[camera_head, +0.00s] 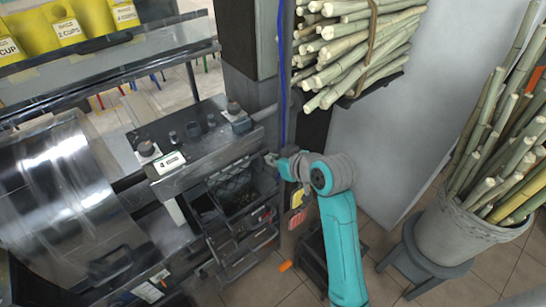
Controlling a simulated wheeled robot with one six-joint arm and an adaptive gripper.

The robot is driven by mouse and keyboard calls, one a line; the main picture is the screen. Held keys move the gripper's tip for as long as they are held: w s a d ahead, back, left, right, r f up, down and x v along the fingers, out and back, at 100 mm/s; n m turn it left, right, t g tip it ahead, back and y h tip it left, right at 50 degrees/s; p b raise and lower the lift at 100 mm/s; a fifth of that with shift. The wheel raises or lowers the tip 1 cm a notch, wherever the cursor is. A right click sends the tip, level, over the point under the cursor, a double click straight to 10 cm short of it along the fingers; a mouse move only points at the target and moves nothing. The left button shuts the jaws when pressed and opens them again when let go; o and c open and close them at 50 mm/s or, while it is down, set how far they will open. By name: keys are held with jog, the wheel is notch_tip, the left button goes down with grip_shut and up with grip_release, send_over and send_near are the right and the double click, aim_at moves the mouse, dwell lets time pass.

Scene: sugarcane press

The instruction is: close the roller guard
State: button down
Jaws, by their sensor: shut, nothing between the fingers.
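A large curved shiny metal cover (55,190), which looks like the roller guard, fills the left of the head view. A dark handle (110,262) sits near its lower edge. Its left part is cut off by the frame, and I cannot tell how far open it stands. My gripper (270,158) is small in view, at the end of my teal arm, near the right end of the machine's dark panel. It is shut and empty, well to the right of the cover and apart from it.
The panel (205,140) carries several knobs and a small label. A dark post (252,90) rises behind my gripper. Bundled cane (350,50) is at the top. A bucket of cane (455,235) stands on a stool at right.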

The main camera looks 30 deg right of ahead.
aim_at(276, 170)
jog(key=shift+f, duration=0.1)
jog(key=shift+s+d+f+t+y, duration=0.15)
jog(key=shift+s+f+t, duration=0.2)
jog(key=shift+f+t, duration=0.4)
jog(key=shift+s+f+t+y, duration=0.15)
jog(key=shift+s+f+t, duration=0.15)
jog(key=shift+f+t, duration=0.45)
jog(key=shift+w+a+f+t, duration=0.15)
jog(key=shift+w+f+t, duration=0.45)
jog(key=shift+f, duration=1.1)
jog(key=shift+w+a+f+t, duration=0.1)
jog(key=shift+w+f+t, duration=0.55)
jog(key=shift+f, duration=1.05)
jog(key=shift+w+a+f+t, duration=0.15)
jog(key=shift+w+f+t, duration=0.45)
jog(key=shift+f, duration=1.1)
jog(key=shift+w+a+f, duration=0.1)
jog(key=shift+w+f, duration=0.2)
jog(key=shift+w, duration=0.35)
jog(key=shift+w+a+f, duration=0.1)
jog(key=shift+w+f, duration=0.2)
jog(key=shift+w, duration=0.35)
